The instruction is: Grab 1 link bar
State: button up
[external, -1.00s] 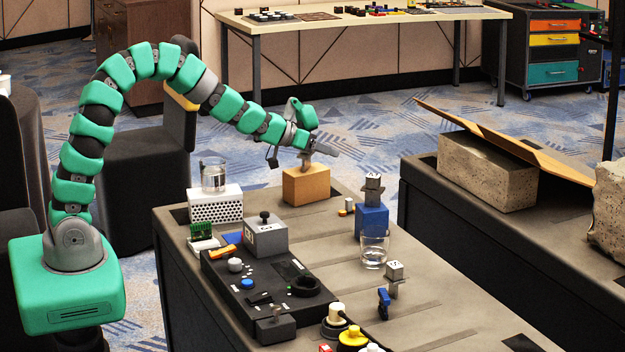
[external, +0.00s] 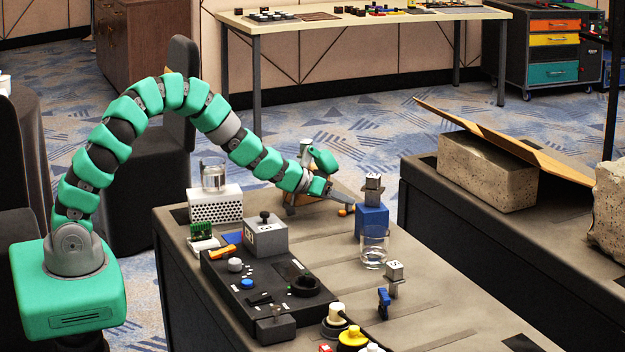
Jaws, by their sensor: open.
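My gripper (external: 335,196) is open above the far part of the dark workbench (external: 330,240), in front of a tan block. Its fingertips are close to a small orange-and-pale piece (external: 346,210) on the bench. I cannot tell whether they touch it. I cannot identify a link bar with certainty; the small piece is too small and partly covered to tell. The tan block (external: 318,196) is mostly hidden behind my gripper.
A blue block with a grey cube (external: 371,218) on top stands just right of my gripper. A glass (external: 373,248) stands in front of it. A white perforated box (external: 216,207) carrying a glass and a black control panel (external: 262,284) are to the left. Bench between is clear.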

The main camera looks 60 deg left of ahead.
grip_shut()
dwell(0.3)
